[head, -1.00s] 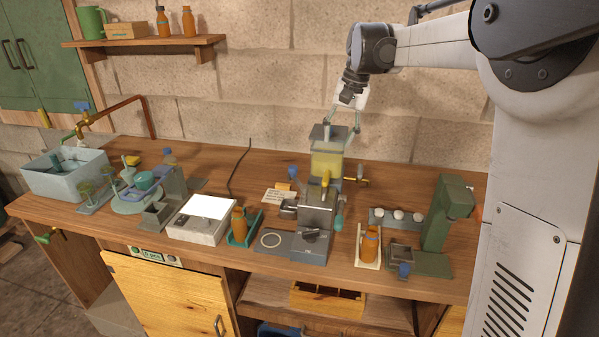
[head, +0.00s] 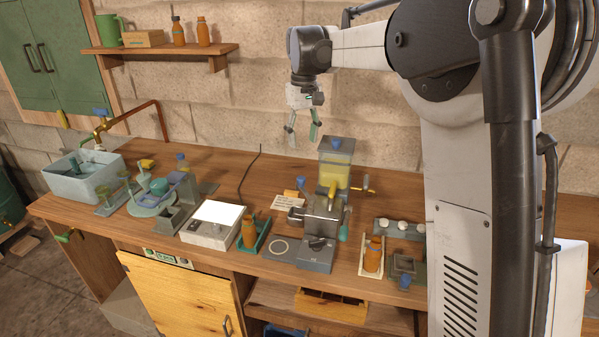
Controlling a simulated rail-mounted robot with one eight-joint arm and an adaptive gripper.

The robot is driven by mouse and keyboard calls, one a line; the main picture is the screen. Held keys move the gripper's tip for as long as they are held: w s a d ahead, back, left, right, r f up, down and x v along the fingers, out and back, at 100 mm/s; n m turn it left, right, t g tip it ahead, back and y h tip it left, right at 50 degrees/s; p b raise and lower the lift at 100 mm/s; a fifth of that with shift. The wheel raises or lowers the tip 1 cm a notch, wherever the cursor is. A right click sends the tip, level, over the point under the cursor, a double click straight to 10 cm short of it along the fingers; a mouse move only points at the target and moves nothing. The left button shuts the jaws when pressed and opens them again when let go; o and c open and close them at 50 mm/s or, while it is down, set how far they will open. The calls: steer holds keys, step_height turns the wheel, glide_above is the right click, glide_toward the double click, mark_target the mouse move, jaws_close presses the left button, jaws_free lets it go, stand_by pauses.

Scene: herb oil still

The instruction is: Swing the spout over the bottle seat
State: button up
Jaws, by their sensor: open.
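The still (head: 322,215) stands at the middle of the bench, a grey metal body with a clear vessel of yellow liquid (head: 335,174) behind it under a grey lid. A yellow brass spout-like piece (head: 332,189) rises at the top of the grey body; I cannot tell exactly which way it points. A flat grey plate with a pale ring (head: 280,247), which looks like the bottle seat, lies empty at the left of the still's front. My gripper (head: 302,133) is open and empty, pointing down above and behind the bench, up and left of the vessel.
A brass valve (head: 366,190) sticks out right of the vessel. Orange bottles stand in a green tray (head: 262,237) to the left and a cream tray (head: 362,263) to the right. A white-topped scale (head: 207,235) and a label card (head: 287,202) are nearby.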

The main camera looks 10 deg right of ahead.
mark_target(301, 178)
step_height(301, 178, down, 14)
steer(key=shift+w+a+r+p, duration=0.1)
steer(key=shift+a+p, duration=0.05)
steer(key=shift+p, duration=0.25)
stand_by(0.3)
jaws_close()
